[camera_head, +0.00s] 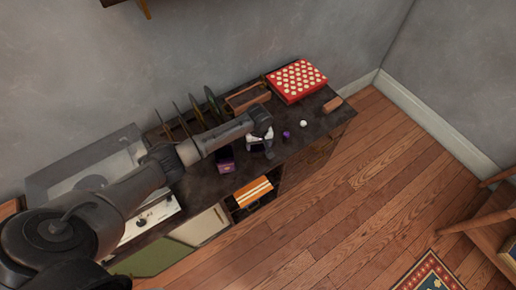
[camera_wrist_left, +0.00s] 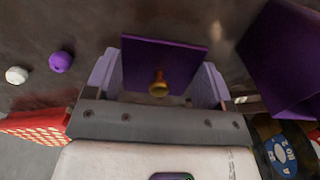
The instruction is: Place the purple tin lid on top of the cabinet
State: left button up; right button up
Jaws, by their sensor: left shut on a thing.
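The purple tin lid (camera_wrist_left: 138,62), a flat square with a brass knob (camera_wrist_left: 159,84), is between the two fingers of my left gripper (camera_wrist_left: 157,76) in the left wrist view. The fingers are shut on it. In the head view my left gripper (camera_head: 266,151) is over the front part of the dark cabinet top (camera_head: 205,187); the lid cannot be made out there. The open purple tin (camera_head: 225,160) stands on the cabinet to the left of the gripper. It also shows at right in the left wrist view (camera_wrist_left: 285,55). My right gripper is not in view.
A purple ball (camera_head: 286,135) and a white ball (camera_head: 303,124) lie right of the gripper. A red dotted box (camera_head: 296,80), a wooden tray (camera_head: 247,97), upright discs (camera_head: 196,111) and a record player (camera_head: 150,216) occupy the top. An orange-striped item (camera_head: 253,191) sits below.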

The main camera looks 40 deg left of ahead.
aim_at(258, 147)
pick_arm(q)
jog(key=shift+a+f+b, duration=0.1)
jog(key=shift+f+b, duration=0.55)
jog(key=shift+f, duration=1.4)
jog(key=o, duration=0.9)
jog(key=shift+f, duration=0.15)
